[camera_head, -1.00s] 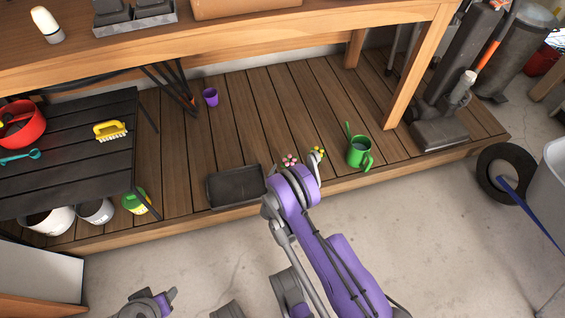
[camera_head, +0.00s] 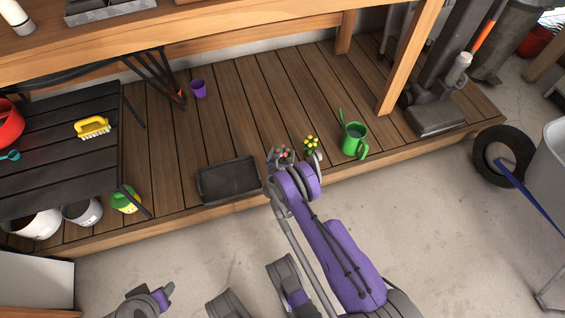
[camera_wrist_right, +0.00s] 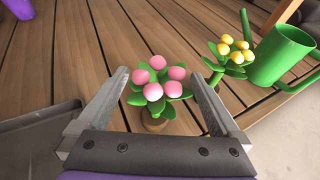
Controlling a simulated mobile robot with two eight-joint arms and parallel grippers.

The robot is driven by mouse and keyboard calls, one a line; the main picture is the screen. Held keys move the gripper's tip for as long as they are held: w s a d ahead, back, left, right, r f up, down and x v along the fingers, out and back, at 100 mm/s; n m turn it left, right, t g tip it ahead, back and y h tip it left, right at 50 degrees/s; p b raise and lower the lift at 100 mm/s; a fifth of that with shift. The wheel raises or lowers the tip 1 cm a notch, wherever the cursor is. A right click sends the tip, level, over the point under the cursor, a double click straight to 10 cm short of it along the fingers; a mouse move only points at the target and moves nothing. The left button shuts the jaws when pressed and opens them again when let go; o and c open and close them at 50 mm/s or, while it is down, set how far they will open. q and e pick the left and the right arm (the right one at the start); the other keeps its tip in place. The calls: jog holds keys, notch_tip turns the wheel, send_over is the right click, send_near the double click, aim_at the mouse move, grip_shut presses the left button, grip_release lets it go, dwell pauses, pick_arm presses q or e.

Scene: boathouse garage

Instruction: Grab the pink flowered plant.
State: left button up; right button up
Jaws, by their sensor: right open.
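The pink flowered plant (camera_head: 285,153) stands on the wooden deck near its front edge, partly hidden by my right arm. In the right wrist view the plant (camera_wrist_right: 157,88) shows several pink blooms, green leaves and part of a brown pot. My right gripper (camera_wrist_right: 158,77) is open, its two fingers on either side of the plant with gaps to the blooms. The right gripper also shows in the head view (camera_head: 294,157). My left gripper (camera_head: 147,299) is at the bottom left, far from the plant; its jaw opening is unclear.
A yellow flowered plant (camera_head: 311,146) stands close right of the pink one, beside the right finger. A green watering can (camera_head: 354,141) is further right. A black tray (camera_head: 228,181) lies left. A purple cup (camera_head: 198,88) stands further back on the deck.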

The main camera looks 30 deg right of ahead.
jog(key=shift+w+d+f, duration=0.25)
jog(key=shift+w+d, duration=0.15)
jog(key=shift+w, duration=0.1)
grip_shut()
